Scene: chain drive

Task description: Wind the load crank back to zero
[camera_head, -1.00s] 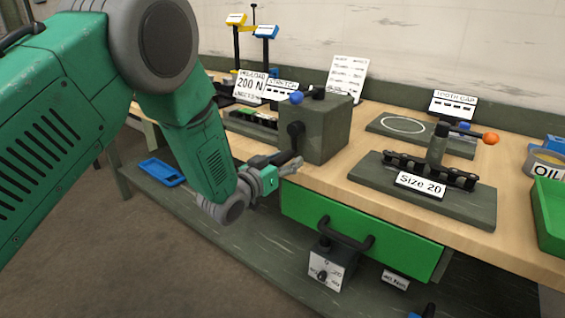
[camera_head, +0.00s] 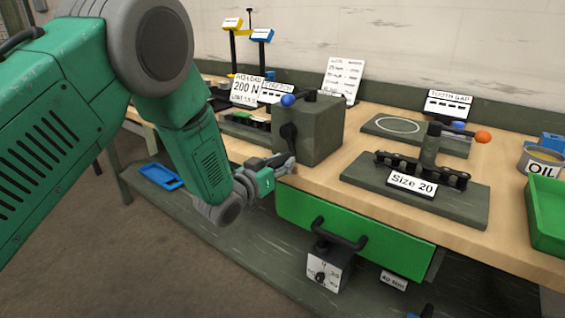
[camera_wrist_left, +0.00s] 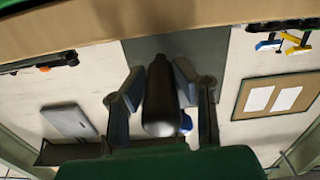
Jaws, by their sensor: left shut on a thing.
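A grey block (camera_head: 318,132) stands on the bench near its front edge. A black crank arm (camera_head: 289,134) hangs down on its left face. My left gripper (camera_head: 284,163) is at the lower end of this crank, beside the block. In the left wrist view, a dark rounded crank handle (camera_wrist_left: 160,100) lies between the two fingers, and the gripper is shut on it. The gripper hides most of the handle in the head view. No zero mark for the crank is readable. My right gripper is not in view.
A sign reading 200 N (camera_head: 246,90) stands behind the block. A green drawer (camera_head: 352,236) is below the bench edge. A Size 20 chain fixture (camera_head: 440,200) and a green bin (camera_head: 545,215) are to the right.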

